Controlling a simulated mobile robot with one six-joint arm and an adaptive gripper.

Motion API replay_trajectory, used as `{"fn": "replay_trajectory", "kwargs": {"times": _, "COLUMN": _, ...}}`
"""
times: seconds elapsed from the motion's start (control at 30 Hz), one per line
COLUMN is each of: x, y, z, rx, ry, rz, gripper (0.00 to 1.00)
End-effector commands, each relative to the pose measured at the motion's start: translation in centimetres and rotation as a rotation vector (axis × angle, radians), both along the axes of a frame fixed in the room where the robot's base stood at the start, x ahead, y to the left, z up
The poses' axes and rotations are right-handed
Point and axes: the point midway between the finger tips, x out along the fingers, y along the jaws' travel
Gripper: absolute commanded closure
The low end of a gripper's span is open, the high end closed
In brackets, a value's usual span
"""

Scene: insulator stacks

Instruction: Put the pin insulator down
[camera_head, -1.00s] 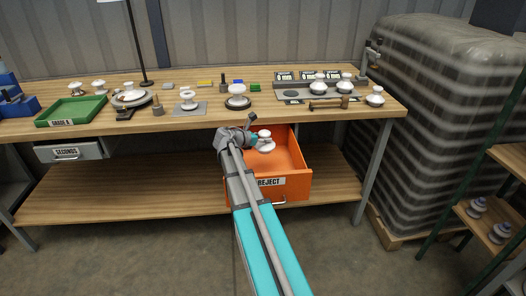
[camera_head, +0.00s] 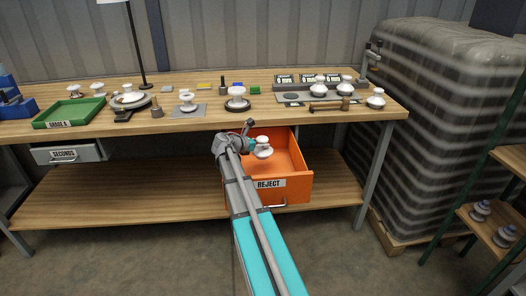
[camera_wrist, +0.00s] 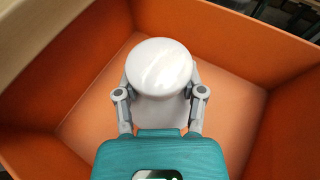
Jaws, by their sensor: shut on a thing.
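The white pin insulator (camera_head: 262,148) is inside the open orange drawer labelled REJECT (camera_head: 292,186). In the wrist view its round white top (camera_wrist: 160,66) sits between the two fingers of my gripper (camera_wrist: 160,92), which is shut on it. The drawer floor (camera_wrist: 225,110) shows around the insulator and looks otherwise empty. The insulator looks upright and close to the floor, but I cannot tell whether it touches it. My gripper (camera_head: 252,146) reaches over the drawer's left side, and its fingers are hard to make out in the head view.
The wooden bench top (camera_head: 205,122) overhangs the back of the drawer and holds several other insulators. A grey SECONDS drawer (camera_head: 66,153) is at the left, below a green GRADE B tray (camera_head: 70,112). A wrapped pallet stack (camera_head: 425,120) stands at the right.

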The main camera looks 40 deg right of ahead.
Motion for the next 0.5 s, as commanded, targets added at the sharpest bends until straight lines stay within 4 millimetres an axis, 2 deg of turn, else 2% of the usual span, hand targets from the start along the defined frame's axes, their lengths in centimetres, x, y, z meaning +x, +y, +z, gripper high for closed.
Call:
{"fn": "replay_trajectory", "kwargs": {"times": 0.03, "x": 0.0, "y": 0.0, "z": -0.8, "rx": -0.002, "ry": 0.001, "rz": 0.000, "gripper": 1.00}}
{"fn": "replay_trajectory", "kwargs": {"times": 0.2, "x": -0.1, "y": 0.0, "z": -1.9, "rx": -0.002, "ry": 0.001, "rz": 0.000, "gripper": 1.00}}
{"fn": "replay_trajectory", "kwargs": {"times": 0.5, "x": -0.1, "y": 0.0, "z": -2.1, "rx": -0.002, "ry": 0.001, "rz": 0.000, "gripper": 1.00}}
